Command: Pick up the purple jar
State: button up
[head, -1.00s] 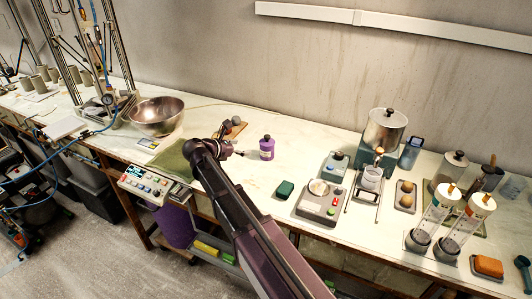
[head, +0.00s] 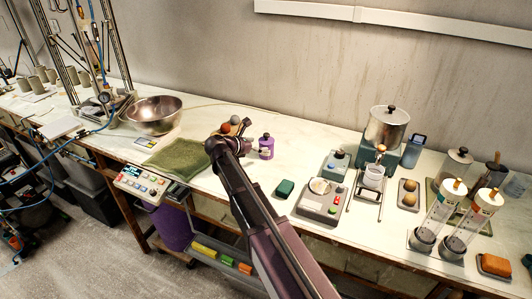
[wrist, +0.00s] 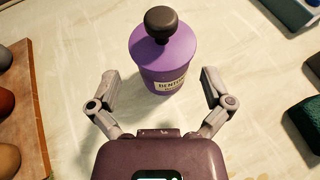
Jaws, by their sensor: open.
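The purple jar (head: 266,148) stands upright on the pale bench to the right of my gripper in the head view. In the wrist view the purple jar (wrist: 166,58) has a dark round knob on its lid and a cream label. My gripper (wrist: 160,84) is open, one finger toward each side of the jar. The jar's near lower part sits between the fingertips or just beyond them, and neither finger visibly touches it. In the head view my gripper (head: 254,150) is small and partly hidden by my arm.
A wooden board with rounded lumps (wrist: 22,110) lies left of my gripper. A dark green block (head: 285,188) and a grey scale (head: 318,203) are to the right. A green cloth (head: 176,156) and a metal bowl (head: 156,115) are to the left. The bench around the jar is clear.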

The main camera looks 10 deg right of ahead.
jog(key=shift+d, duration=0.1)
jog(key=shift+b+x, duration=1.05)
jog(key=shift+x, duration=1.45)
jog(key=shift+s+f, duration=0.1)
jog(key=shift+s, duration=0.05)
jog(key=c, duration=1.2)
